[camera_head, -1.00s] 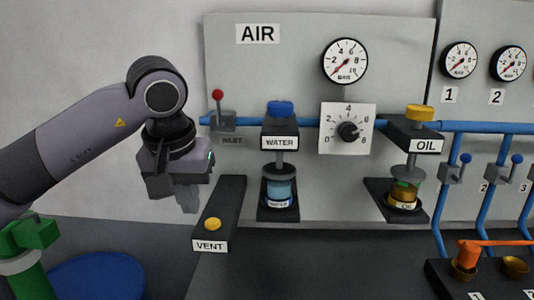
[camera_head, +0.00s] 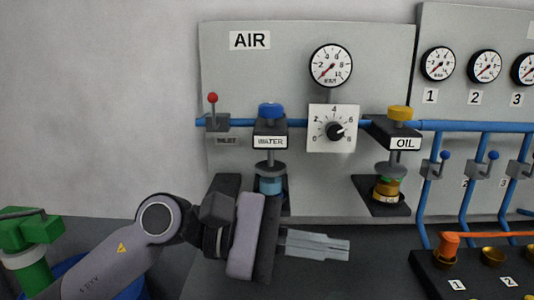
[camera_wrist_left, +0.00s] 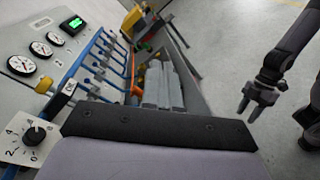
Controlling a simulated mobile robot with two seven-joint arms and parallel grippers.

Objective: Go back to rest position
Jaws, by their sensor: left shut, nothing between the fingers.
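My left gripper (camera_head: 318,245) reaches in from the lower left in the head view, its light grey fingers together and pointing right. It is empty, in front of the lower part of the air panel (camera_head: 230,75), below the dial and apart from the valves. Its fingers also show in the left wrist view (camera_wrist_left: 163,85). My right gripper (camera_wrist_left: 257,102) hangs at the right of the left wrist view over the floor, dark, with its two fingers apart and nothing seen between them. It is not in the head view.
The OIL unit (camera_head: 401,142) and dial (camera_head: 334,130) are above the fingers. An orange-handled cup rack (camera_head: 450,285) stands right. A green part (camera_head: 28,232) is lower left.

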